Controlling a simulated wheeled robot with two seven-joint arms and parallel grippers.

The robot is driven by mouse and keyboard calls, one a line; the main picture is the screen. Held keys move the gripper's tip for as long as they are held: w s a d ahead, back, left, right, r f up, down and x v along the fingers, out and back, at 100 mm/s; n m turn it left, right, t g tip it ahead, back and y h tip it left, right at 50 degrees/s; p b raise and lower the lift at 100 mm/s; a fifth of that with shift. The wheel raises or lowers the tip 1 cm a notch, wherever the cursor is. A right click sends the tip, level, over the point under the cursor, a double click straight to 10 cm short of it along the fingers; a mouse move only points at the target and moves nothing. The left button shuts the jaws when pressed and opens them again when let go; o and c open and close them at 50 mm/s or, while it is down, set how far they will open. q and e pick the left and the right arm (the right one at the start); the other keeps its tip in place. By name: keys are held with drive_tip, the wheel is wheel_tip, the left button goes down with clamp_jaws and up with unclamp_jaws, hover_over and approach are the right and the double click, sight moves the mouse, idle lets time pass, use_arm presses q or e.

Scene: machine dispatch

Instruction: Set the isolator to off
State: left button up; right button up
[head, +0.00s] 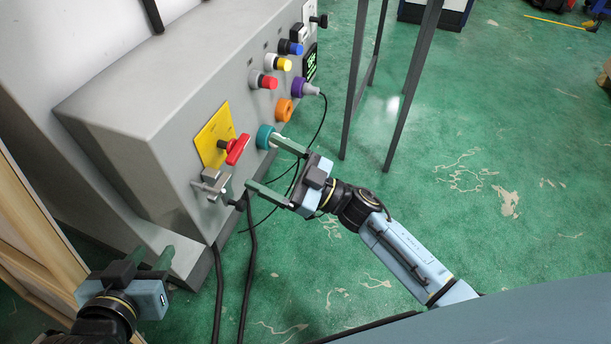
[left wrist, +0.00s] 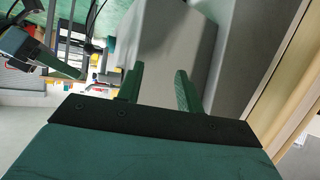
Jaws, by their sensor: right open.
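The isolator is a red handle (head: 237,149) on a yellow plate (head: 214,136), on the front of the grey machine cabinet in the head view. The handle is tilted, its upper end toward the right. My right gripper (head: 263,163) is open and empty, its two fingers spread toward the panel to the right of the handle. It appears apart from the handle; the exact gap is unclear.
A metal latch (head: 212,184) sits just below the plate. Teal (head: 264,137), orange (head: 284,110) and purple (head: 299,87) connectors and several coloured buttons line the panel. Black cables hang below. A dark-framed stand (head: 402,105) is at the right on the green floor.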

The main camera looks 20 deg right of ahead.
use_arm(q)
drive_tip(key=s+a+f+g+y+p, duration=0.1)
drive_tip(key=s+a+f+g, duration=0.1)
drive_tip(key=s+f+g, duration=0.2)
drive_tip(key=shift+s, duration=0.25)
use_arm(e)
drive_tip(key=v, duration=0.9)
drive_tip(key=shift+c, duration=0.2)
